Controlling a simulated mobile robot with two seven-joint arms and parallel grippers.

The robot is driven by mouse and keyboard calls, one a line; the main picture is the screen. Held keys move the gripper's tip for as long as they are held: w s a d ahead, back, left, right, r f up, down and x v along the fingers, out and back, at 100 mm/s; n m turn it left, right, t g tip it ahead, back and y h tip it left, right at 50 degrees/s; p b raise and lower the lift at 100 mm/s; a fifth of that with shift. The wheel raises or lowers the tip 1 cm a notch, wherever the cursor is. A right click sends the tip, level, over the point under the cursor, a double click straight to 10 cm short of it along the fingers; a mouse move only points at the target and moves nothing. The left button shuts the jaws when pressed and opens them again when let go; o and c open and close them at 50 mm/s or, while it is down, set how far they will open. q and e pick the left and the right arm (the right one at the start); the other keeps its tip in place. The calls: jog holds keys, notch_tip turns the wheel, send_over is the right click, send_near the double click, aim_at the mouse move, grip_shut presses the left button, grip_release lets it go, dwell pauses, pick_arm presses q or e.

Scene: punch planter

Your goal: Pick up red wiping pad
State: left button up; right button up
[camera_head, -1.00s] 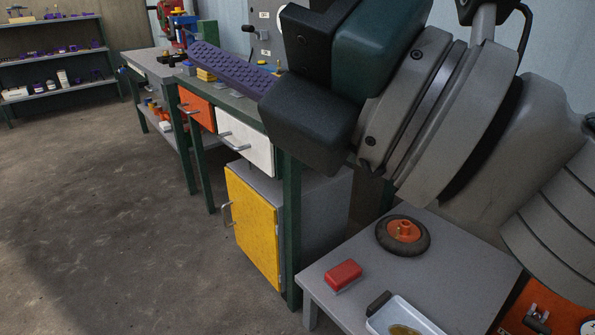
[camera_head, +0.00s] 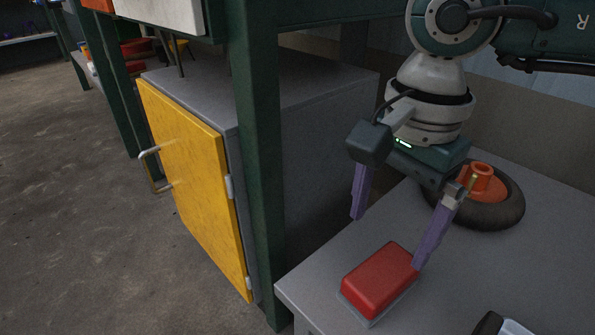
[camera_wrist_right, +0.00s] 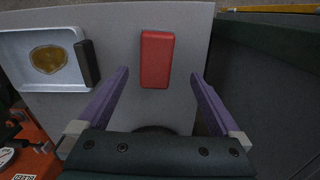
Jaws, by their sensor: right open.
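The red wiping pad (camera_head: 379,278) lies on the low grey table (camera_head: 468,262) near its left corner, with a thin pale base under it. My right gripper (camera_head: 388,240) is open above the pad, its two purple fingers pointing down, one on the far left side and one overlapping the pad's right end in the head view. In the right wrist view the pad (camera_wrist_right: 157,60) lies ahead of and between the open fingers (camera_wrist_right: 158,80), with nothing held. My left gripper is not in view.
A wheel with an orange hub (camera_head: 489,196) lies behind the gripper. A white tray (camera_wrist_right: 15,45) with a brownish patch and a dark block (camera_wrist_right: 87,63) sits on the table. A green bench leg (camera_head: 259,160) and yellow cabinet door (camera_head: 190,180) stand left of the table.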

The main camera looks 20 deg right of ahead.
aim_at(382, 272)
jog(key=shift+w+d+f, duration=0.1)
jog(key=shift+d+f, duration=0.3)
jog(key=shift+f, duration=0.15)
jog(key=f+b, duration=0.1)
jog(key=f, duration=0.1)
jog(key=s+f+b, duration=0.1)
jog(key=f, duration=0.1)
jog(key=shift+s+a+b, duration=0.1)
jog(key=shift+a+b, duration=0.15)
jog(key=shift+b, duration=0.1)
jog(key=f+b, duration=0.3)
jog(key=w+f+b, duration=0.1)
jog(key=shift+d+f, duration=0.35)
jog(key=shift+s+f+b, duration=0.15)
jog(key=shift+f+b, duration=0.2)
jog(key=shift+f, duration=0.05)
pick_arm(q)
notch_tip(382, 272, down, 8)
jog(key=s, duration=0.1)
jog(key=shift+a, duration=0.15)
pick_arm(e)
jog(key=shift+r, duration=0.1)
jog(key=c, duration=1.3)
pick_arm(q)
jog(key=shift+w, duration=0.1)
